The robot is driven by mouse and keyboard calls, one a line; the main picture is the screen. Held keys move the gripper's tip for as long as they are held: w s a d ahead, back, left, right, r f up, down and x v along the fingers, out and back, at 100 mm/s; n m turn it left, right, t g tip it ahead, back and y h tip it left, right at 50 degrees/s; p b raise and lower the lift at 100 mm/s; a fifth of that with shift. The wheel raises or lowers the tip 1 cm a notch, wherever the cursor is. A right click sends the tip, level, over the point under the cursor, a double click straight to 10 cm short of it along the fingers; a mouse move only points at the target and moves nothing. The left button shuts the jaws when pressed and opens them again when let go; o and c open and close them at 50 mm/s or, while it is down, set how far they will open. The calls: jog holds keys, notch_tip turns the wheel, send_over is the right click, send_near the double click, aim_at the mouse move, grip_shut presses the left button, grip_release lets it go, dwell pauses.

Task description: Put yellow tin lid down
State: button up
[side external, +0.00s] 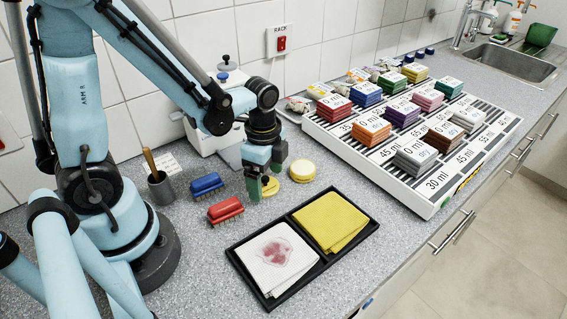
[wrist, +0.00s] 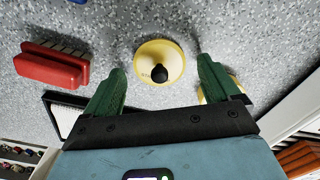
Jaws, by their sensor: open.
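The yellow tin lid (wrist: 172,58) is a round pale-yellow disc with a black knob. It lies flat on the grey speckled counter, knob up. In the side view the lid (side external: 270,187) is partly hidden behind my fingers. My gripper (wrist: 160,66) is open, its green fingers on either side of the lid and apart from it in the picture. The gripper (side external: 262,184) points down close above the counter in the side view. A round yellow tin (side external: 302,173) stands right of the lid; in the wrist view my right finger partly covers it.
A red brush (side external: 225,211) and a blue brush (side external: 206,185) lie to the left. A black tray (side external: 285,219) with a stained white cloth and a yellow cloth is in front. A striped rack (side external: 440,194) with coloured blocks stands right. A grey cup (side external: 161,189) stands far left.

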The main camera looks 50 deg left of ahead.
aim_at(266, 178)
notch_tip(266, 178, up, 13)
jog(key=n+t, duration=0.7)
jog(key=n, duration=0.5)
jog(key=shift+d+n, duration=0.15)
jog(key=shift+n, duration=0.15)
